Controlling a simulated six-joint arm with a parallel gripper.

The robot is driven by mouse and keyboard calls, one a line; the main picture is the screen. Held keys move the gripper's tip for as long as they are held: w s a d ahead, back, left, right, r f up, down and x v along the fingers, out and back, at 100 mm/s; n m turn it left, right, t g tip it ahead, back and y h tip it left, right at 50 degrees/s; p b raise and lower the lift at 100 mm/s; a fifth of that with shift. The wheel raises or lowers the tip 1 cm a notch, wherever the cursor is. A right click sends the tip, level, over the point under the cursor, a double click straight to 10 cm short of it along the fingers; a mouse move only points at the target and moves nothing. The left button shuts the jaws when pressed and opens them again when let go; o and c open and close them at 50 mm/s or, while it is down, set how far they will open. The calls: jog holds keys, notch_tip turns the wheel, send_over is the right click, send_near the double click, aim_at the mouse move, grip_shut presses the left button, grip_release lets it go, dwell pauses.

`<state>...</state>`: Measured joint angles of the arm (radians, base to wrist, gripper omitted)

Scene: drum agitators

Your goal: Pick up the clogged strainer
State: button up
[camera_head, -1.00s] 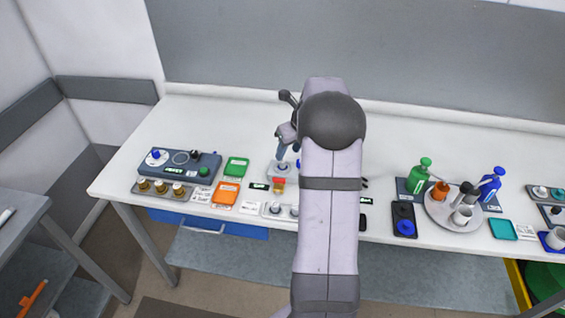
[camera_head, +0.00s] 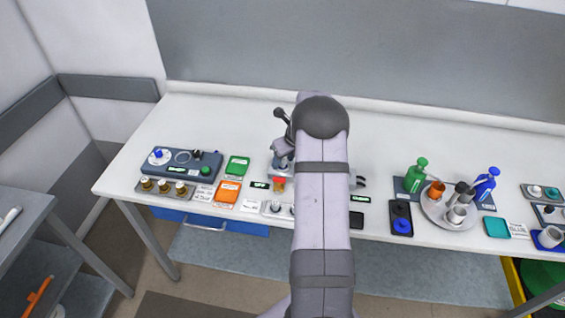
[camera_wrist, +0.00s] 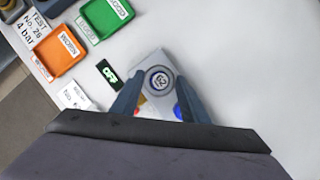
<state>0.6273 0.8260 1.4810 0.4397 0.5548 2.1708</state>
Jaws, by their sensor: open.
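A small round light piece with a dark ring and a mark like "62" (camera_wrist: 159,80) sits on a pale grey plate (camera_wrist: 150,62) in the wrist view. It appears to be the strainer; I cannot make out any clogging. My gripper (camera_wrist: 158,87) is open, with one finger on each side of this piece. I cannot tell whether the fingers touch it. In the head view, my gripper (camera_head: 281,160) points down over the plate and hides the piece.
Left of the plate are an orange "WORN" tray (camera_wrist: 60,50), a green "GOOD" tray (camera_wrist: 105,17) and a black "OFF" display (camera_wrist: 109,74). A dark test unit (camera_head: 180,165) stands further left. The back of the table is clear.

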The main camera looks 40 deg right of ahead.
jog(key=shift+c, duration=0.3)
grip_shut()
